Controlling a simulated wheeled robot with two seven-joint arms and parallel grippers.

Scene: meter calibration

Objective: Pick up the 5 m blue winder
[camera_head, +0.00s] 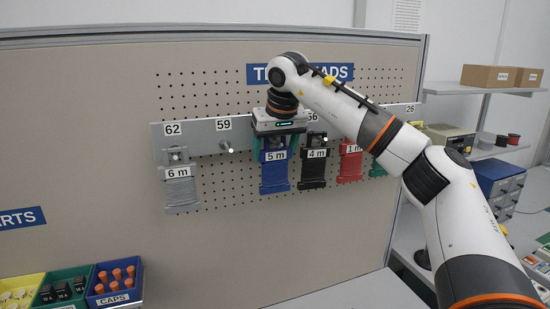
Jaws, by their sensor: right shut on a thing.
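The blue winder (274,178) labelled 5 m hangs upright at the metal rail on the pegboard, left of the middle of the rail. My right arm comes in from the right, and my right gripper (279,133) is at the top of the blue winder, shut on it. The gripper body hides the winder's upper end and its peg. My left gripper is not in view.
A grey 6 m winder (180,188) hangs to the left, with an empty peg (226,146) between. A black 4 m winder (313,163) hangs close on the right, then a red winder (349,163) and a green one (377,169). Bins of caps (115,300) stand lower left.

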